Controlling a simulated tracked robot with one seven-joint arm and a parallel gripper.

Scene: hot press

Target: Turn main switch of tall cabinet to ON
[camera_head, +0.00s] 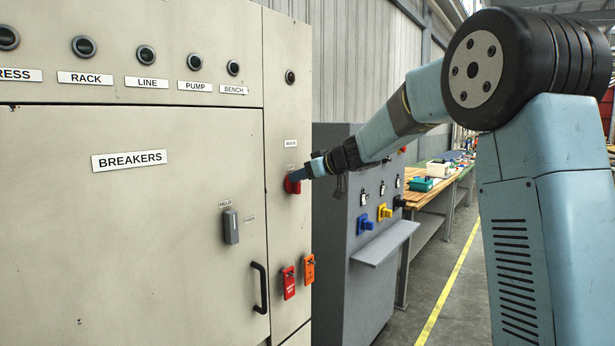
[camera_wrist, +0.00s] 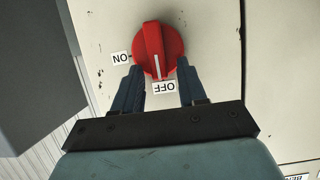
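The red main switch knob (camera_wrist: 172,44) is on the front of the tall cabinet (camera_head: 287,110), and it also shows in the head view (camera_head: 290,186). In the wrist view, its white pointer line is toward the OFF label (camera_wrist: 163,87). The ON label (camera_wrist: 121,58) is at the left of the knob. The wrist picture shows the labels upside down. My gripper (camera_wrist: 158,68) is open, with one finger on each side of the knob's lower edge and the raised grip bar between them. The fingers look apart from the bar. In the head view my gripper (camera_head: 303,175) is right at the knob.
A black door handle (camera_head: 260,287) and a grey HELD handle (camera_head: 231,227) are on the cabinet door. A grey console (camera_head: 350,275) with coloured knobs and a shelf stands close on the right.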

